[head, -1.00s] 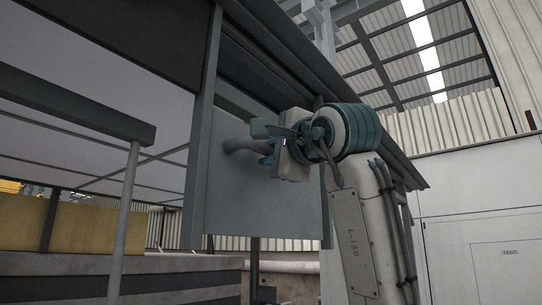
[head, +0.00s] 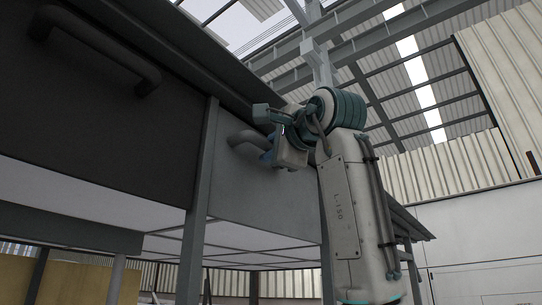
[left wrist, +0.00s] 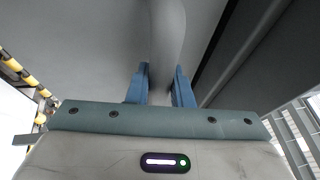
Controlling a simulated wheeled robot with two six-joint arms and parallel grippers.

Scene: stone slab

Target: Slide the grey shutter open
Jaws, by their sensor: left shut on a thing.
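The grey shutter (head: 265,190) is a flat panel between two grey posts in the middle of the head view. Its bottom edge is about level with that of the dark panel to its left. A curved grey bar handle (head: 239,138) stands out from its face. My left gripper (head: 267,156) is at this handle and shut on it. In the left wrist view the two blue fingers (left wrist: 161,86) lie on either side of the handle (left wrist: 166,35). The exact contact in the head view is partly hidden by the gripper body. My right gripper is not in view.
A dark panel (head: 85,120) with its own bar handle (head: 100,45) fills the left. A grey post (head: 198,200) stands between the panels. A sloping dark roof edge (head: 165,35) runs above. Below the shutter there is open space with pale panels behind.

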